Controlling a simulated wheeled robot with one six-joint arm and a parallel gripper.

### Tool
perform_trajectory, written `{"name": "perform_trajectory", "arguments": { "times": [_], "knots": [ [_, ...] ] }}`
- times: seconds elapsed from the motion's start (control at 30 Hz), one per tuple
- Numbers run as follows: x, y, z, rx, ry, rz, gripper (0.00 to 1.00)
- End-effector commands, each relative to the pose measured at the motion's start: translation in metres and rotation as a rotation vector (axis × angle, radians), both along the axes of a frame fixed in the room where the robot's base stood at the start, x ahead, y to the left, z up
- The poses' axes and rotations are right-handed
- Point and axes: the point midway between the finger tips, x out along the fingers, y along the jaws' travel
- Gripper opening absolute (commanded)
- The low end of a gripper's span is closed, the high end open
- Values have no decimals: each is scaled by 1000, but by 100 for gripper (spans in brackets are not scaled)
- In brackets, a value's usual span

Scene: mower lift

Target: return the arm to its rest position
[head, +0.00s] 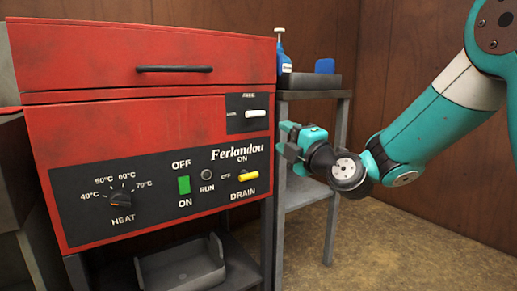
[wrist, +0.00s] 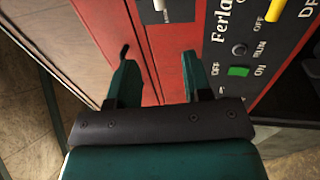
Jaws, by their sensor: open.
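My gripper (head: 292,146) is at the end of my teal arm, at the right side of the red machine (head: 150,120) in the head view. In the wrist view, the two teal fingers of my gripper (wrist: 158,80) stand wide apart with nothing between them. The red machine's front lies beyond the fingers. My arm reaches in from the upper right and is bent at the wrist. Whether the gripper touches the machine cannot be told.
The machine's panel has a yellow drain lever (head: 248,177), a white lever (head: 255,114), a green switch (head: 184,185) and a heat knob (head: 118,200). A grey shelf stand (head: 335,140) holds a blue bottle (head: 283,60) behind the gripper. Floor at lower right is clear.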

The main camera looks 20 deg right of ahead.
Motion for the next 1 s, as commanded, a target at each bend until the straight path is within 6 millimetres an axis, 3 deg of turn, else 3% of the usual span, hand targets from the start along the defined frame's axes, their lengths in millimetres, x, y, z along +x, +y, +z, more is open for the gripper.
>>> {"name": "perform_trajectory", "arguments": {
  "times": [0.13, 0.27, 0.4, 0.53, 0.67, 0.8, 0.97, 1.0],
  "knots": [
    [-5, 10, 2, 27, 39, 42, 45],
    [-27, 44, 4, 136, 226, 189, 45],
    [-77, 90, -5, 314, 622, 342, 45],
    [-137, 113, -20, 470, 1047, 336, 45],
    [-201, 116, -33, 603, 1441, 169, 45],
    [-264, 102, -42, 719, 1749, -135, 45],
    [-327, 75, -42, 823, 1938, -572, 45],
    [-330, 72, -25, 835, 1947, -607, 45]
  ]
}}
